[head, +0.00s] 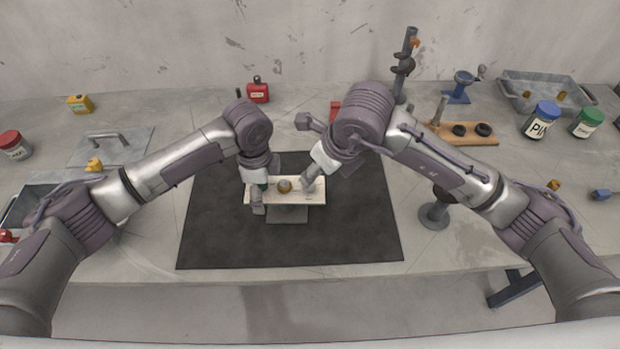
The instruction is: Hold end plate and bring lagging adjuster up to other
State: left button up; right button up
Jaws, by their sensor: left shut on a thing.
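The auger positioner is a pale, narrow bed (290,200) on a grey pedestal (288,215), in the middle of the black mat. A small round brass-coloured part (285,186) sits on the middle of the bed. My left gripper (258,207) is at the bed's left end, shut on what appears to be the end plate, which its fingers mostly hide. My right gripper (310,187) points down at the bed's right part, right of the brass part. Its fingers cover whatever is there, and I cannot tell whether they are open. The lagging adjuster is not clearly distinguishable.
The black mat (220,235) is clear around the pedestal. A dark round-based stand (435,215) is near my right forearm.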

jog(key=x, duration=0.6)
jog(key=shift+w+a+f, duration=0.1)
jog(key=shift+a+f, duration=0.05)
jog(key=shift+f, duration=0.05)
grip_shut()
